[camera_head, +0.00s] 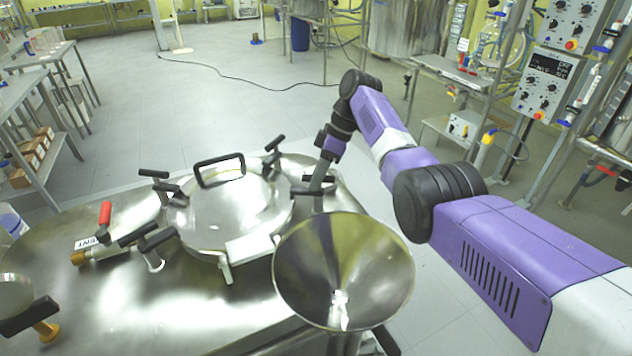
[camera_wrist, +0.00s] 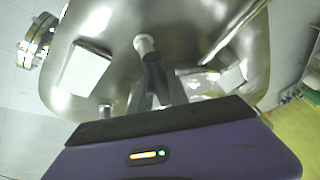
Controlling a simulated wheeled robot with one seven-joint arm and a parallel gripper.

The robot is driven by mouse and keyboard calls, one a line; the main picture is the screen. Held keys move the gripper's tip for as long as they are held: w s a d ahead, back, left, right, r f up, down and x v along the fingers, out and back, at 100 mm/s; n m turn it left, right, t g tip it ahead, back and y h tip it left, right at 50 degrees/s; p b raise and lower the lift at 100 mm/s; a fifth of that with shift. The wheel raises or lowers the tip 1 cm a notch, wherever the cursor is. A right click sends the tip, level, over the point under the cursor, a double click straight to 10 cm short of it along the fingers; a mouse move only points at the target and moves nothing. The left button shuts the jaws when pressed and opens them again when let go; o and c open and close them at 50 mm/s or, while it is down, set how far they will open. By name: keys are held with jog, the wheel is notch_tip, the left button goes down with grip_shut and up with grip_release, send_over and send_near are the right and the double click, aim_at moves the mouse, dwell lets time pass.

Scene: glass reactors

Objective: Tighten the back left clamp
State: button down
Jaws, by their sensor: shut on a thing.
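The vessel lid (camera_head: 225,210) is a round steel cover with a black loop handle. Black-handled clamps sit around its rim: a back left clamp (camera_head: 157,176), a back clamp (camera_head: 273,150), a front left clamp (camera_head: 158,240) and a right clamp (camera_head: 302,191). My gripper (camera_head: 319,184) reaches down from the right at the right clamp, apart from the clamp on the picture's back left. It appears shut on the right clamp's handle. In the wrist view my gripper (camera_wrist: 147,52) points at steel surfaces; its fingers hide part of what they hold.
A large steel funnel (camera_head: 343,265) stands close in front of my gripper. A valve with a red handle (camera_head: 105,213) is at the vessel's left. A control rack (camera_head: 548,80) stands to the right. Open floor lies behind the vessel.

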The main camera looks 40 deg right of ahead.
jog(key=shift+f+n+g+b, duration=0.25)
jog(key=shift+n+b, duration=0.45)
jog(key=shift+b, duration=0.8)
jog(key=shift+r+n+b, duration=0.2)
jog(key=shift+n+b, duration=0.1)
jog(key=shift+b, duration=0.15)
jog(key=shift+s, duration=0.1)
jog(key=c, duration=1.3)
grip_release()
jog(key=shift+r, duration=0.1)
